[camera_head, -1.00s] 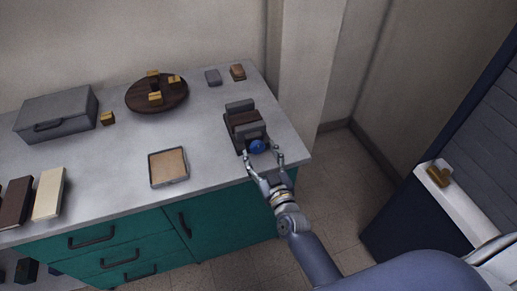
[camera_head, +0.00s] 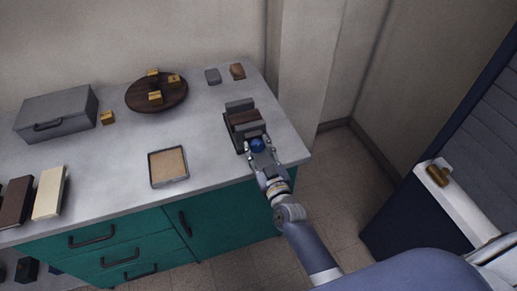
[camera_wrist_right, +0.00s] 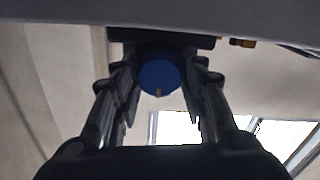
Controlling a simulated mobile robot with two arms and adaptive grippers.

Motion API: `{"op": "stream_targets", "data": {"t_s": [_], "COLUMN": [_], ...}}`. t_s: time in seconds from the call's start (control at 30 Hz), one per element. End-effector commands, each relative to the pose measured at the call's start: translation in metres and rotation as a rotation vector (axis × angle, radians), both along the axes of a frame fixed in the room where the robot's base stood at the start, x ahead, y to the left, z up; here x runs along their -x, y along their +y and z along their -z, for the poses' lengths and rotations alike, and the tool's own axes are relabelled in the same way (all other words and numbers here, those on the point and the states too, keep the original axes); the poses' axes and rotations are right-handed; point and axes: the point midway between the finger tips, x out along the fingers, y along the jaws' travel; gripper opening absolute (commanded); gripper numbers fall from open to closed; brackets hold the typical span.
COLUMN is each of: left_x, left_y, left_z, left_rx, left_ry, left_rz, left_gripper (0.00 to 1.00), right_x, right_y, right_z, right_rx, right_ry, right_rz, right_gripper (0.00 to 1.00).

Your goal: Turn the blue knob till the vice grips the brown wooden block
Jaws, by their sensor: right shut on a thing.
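The vice (camera_head: 240,106) stands near the right end of the grey worktop, with grey jaws on a dark base. The brown wooden block (camera_head: 244,118) sits between the jaws; I cannot tell whether both jaws touch it. The blue knob (camera_head: 257,145) is on the vice's near side. My right gripper (camera_head: 259,150) reaches in from the front and is shut on the knob, a finger on each side. In the right wrist view the round blue knob (camera_wrist_right: 158,75) shows between the fingers. My left gripper is not in view.
A shallow tray (camera_head: 168,182) lies left of the vice. The worktop's right edge is close to the vice.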

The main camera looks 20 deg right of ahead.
Motion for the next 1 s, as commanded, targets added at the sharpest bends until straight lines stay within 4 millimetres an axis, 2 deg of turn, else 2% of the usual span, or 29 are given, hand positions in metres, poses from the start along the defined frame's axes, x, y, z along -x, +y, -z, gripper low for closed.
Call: {"op": "stream_targets", "data": {"t_s": [0.37,1.0], "left_x": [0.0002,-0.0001], "left_y": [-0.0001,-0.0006], "left_z": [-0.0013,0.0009], "left_rx": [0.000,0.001], "left_ry": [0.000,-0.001], "left_rz": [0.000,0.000], "left_gripper": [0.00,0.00], "right_x": [-0.0003,-0.0005], "right_y": [-0.0007,-0.0025], "right_z": [-0.0004,0.0005], "right_rx": [-0.150,-0.743], "right_ry": [0.004,0.023], "right_rz": [0.001,0.000], "right_gripper": [0.15,0.15]}}
